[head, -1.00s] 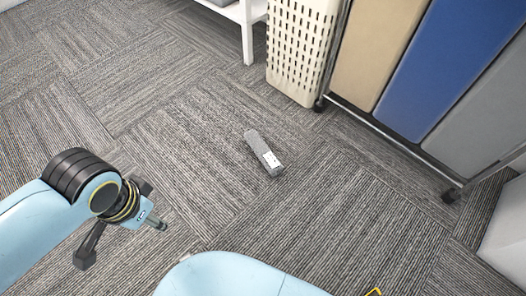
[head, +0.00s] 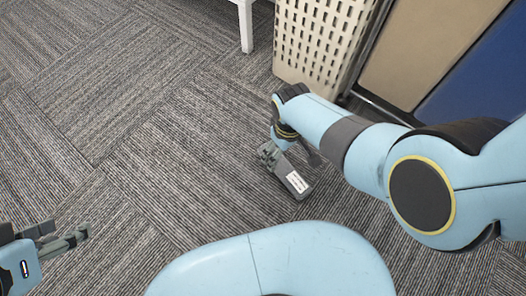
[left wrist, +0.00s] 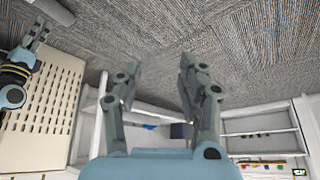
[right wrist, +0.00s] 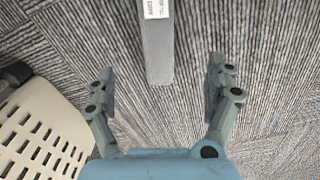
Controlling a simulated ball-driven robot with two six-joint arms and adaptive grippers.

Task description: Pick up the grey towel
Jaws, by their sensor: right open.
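The grey towel (head: 298,183) is a narrow folded bar with a white label, lying on the carpet in the middle of the head view. It also shows in the right wrist view (right wrist: 157,50), at the top, ahead of and between the fingers. My right gripper (head: 290,155) is beside the towel and hides part of it in the head view. My left gripper (head: 66,236) is at the lower left, far from the towel. In the left wrist view its fingers (left wrist: 160,72) are apart and empty.
A cream slotted basket (head: 322,40) stands just behind my right arm, beside a wheeled rack with tan (head: 430,45) and blue (head: 490,85) panels. A white furniture leg (head: 246,25) stands at the top. The carpet left of the towel is clear.

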